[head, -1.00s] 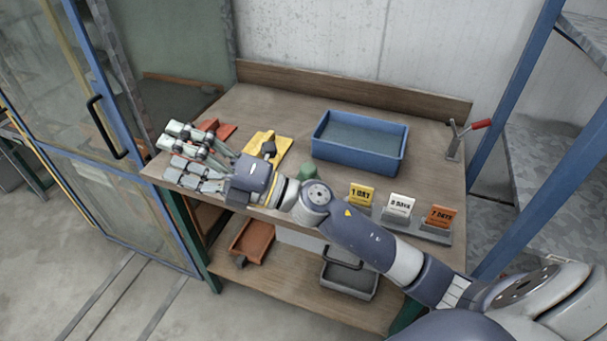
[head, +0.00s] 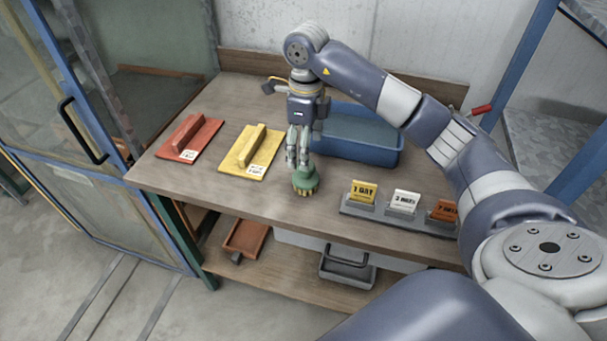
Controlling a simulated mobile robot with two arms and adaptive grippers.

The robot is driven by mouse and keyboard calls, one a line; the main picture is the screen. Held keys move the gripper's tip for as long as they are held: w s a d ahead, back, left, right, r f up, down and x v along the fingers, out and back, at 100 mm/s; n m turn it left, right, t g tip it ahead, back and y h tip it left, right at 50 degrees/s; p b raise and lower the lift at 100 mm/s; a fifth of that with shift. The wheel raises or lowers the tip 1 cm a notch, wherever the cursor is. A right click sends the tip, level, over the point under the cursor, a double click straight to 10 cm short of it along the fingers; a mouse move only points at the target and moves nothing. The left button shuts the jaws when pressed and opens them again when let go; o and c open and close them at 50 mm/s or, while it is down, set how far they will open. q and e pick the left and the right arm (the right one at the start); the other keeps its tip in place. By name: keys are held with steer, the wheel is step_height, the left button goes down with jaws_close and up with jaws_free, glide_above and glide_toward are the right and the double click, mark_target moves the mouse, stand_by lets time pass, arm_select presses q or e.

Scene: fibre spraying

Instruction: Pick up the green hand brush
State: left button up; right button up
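The green hand brush (head: 306,183) stands on the workbench near its front edge, with pale bristles at its base. My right gripper (head: 298,164) points straight down over it. The fingertips are at the top of the brush. The fingers look close together from this angle and partly hide the brush's upper part, so I cannot tell whether they grip it. My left gripper is not in view.
A blue tray (head: 385,155) stands just behind the gripper. Red (head: 190,138) and yellow (head: 250,150) trowels lie to the left. A stand with day cards (head: 403,204) is at the right. Bare workbench (head: 225,193) lies at the front left.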

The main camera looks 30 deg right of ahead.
mark_target(306, 176)
step_height(306, 176, down, 5)
steer(key=shift+s+r+p, duration=0.1)
steer(key=shift+p, duration=0.4)
step_height(306, 176, down, 5)
steer(key=shift+d+r+p, duration=0.1)
steer(key=shift+r+p, duration=0.1)
steer(key=shift+p, duration=0.95)
steer(key=shift+f, duration=0.5)
steer(key=c, duration=1.2)
